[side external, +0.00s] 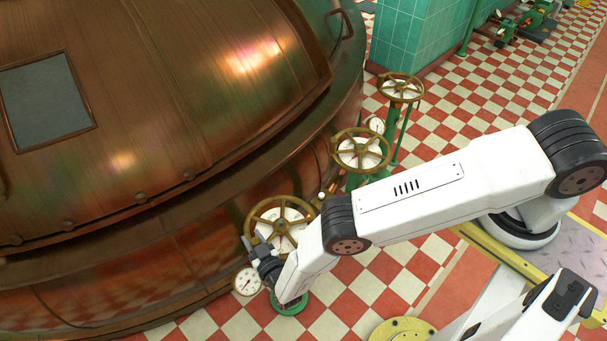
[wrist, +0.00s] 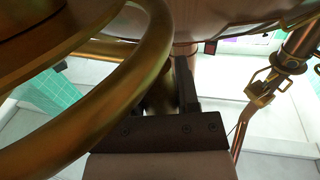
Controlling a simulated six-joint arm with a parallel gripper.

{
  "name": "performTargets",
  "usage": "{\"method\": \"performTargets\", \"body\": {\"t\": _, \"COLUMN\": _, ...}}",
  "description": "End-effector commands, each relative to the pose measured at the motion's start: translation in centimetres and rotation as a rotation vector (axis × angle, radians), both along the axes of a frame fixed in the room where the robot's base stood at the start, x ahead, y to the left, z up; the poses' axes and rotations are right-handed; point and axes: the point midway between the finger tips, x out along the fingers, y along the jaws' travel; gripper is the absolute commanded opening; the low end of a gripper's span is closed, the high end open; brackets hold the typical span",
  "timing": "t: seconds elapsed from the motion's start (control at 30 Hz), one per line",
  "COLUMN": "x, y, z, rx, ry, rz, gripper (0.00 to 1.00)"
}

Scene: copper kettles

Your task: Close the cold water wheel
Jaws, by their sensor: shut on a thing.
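Three brass handwheels stand in a row beside the copper kettle. The nearest wheel (side external: 254,217) has a white dial face behind its spokes. The middle wheel (side external: 360,130) and the far wheel (side external: 402,78) are alike. No label is readable, so I cannot tell which is the cold water one. My gripper (side external: 257,246) is at the lower left rim of the nearest wheel and is shut on it. In the wrist view the wheel's thick brass rim (wrist: 110,100) crosses the left side. One dark finger of my gripper (wrist: 172,88) shows; the other is mostly hidden by brass.
The copper kettle (side external: 190,90) fills the left, close behind the wheels. A small round gauge (side external: 248,281) sits just below the nearest wheel. Green valve pipework (side external: 404,130) stands under the wheels. A green-tiled pillar (side external: 412,38) rises behind. The checkered floor (side external: 460,105) at right is open.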

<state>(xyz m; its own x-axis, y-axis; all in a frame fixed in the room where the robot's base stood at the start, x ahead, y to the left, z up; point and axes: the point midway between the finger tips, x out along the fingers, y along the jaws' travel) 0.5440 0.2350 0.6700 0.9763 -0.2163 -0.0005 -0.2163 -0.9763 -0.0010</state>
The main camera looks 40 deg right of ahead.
Motion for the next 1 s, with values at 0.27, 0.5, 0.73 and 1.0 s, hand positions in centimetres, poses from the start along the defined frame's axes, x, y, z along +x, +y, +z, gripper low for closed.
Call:
{"method": "performTargets", "body": {"t": 0.27, "x": 1.0, "y": 0.0, "z": -0.1, "rx": 0.002, "ry": 0.002, "rz": -0.094, "gripper": 0.0}}
{"method": "performTargets", "body": {"t": 0.5, "x": 1.7, "y": -0.1, "z": -0.1, "rx": 0.001, "ry": 0.002, "rz": -0.168, "gripper": 0.0}}
{"method": "performTargets", "body": {"t": 0.73, "x": 2.3, "y": -0.3, "z": -0.1, "rx": 0.002, "ry": 0.001, "rz": -0.238, "gripper": 0.0}}
{"method": "performTargets", "body": {"t": 1.0, "x": 3.0, "y": -0.6, "z": 0.0, "rx": -0.001, "ry": 0.001, "rz": -0.251, "gripper": 0.0}}
